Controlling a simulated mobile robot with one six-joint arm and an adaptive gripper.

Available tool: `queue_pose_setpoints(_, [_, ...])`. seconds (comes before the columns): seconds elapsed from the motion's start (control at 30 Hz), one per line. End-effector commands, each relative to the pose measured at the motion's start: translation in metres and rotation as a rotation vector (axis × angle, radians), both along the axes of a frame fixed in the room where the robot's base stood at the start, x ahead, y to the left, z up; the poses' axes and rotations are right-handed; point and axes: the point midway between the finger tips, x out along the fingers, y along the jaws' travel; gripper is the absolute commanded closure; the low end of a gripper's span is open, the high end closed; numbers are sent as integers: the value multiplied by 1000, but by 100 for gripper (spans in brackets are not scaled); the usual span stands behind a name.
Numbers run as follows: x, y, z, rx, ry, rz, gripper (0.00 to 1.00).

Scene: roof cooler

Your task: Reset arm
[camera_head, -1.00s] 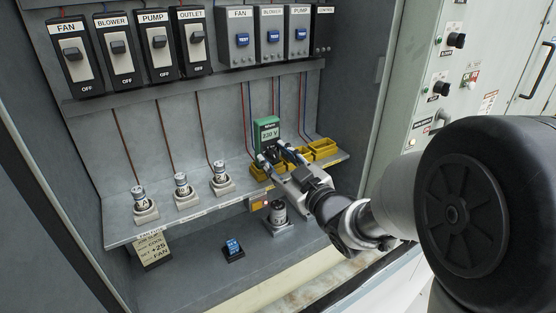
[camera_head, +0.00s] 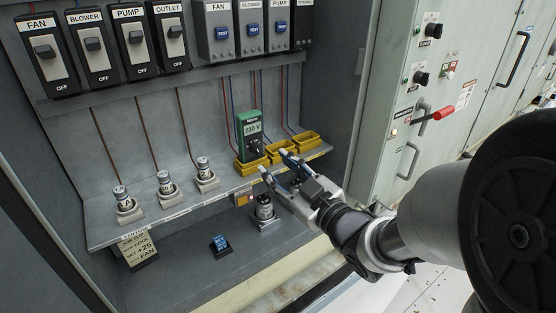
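My arm reaches in from the right. My gripper (camera_head: 273,164) is in front of the shelf edge, by the yellow bins, with its fingers apart and nothing seen between them. A green meter reading 230 V (camera_head: 249,128) stands upright on the shelf behind it, beside a yellow bin (camera_head: 251,166). Two more yellow bins (camera_head: 305,140) sit to the right. Below the gripper, a cylinder in a pale holder (camera_head: 264,209) stands on the lower floor.
The shelf (camera_head: 105,230) carries several cylinders in white holders (camera_head: 166,187). A blue block (camera_head: 220,244) and a tag (camera_head: 139,247) are lower left. Switch boxes (camera_head: 132,38) hang above. The cabinet panel with a red handle (camera_head: 442,114) is at right.

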Motion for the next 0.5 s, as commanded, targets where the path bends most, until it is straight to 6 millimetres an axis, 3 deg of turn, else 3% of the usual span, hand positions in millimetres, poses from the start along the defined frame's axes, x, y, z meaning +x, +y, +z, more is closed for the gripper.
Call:
queue_pose_setpoints(0.13, [2, -7, 1, -21, 20, -36, 63])
queue_pose_setpoints(0.23, [4, -25, 1, -65, 79, -122, 63])
queue_pose_setpoints(0.37, [-4, -65, -1, -123, 213, -293, 63])
queue_pose_setpoints(0.5, [-34, -107, -8, -144, 396, -474, 63])
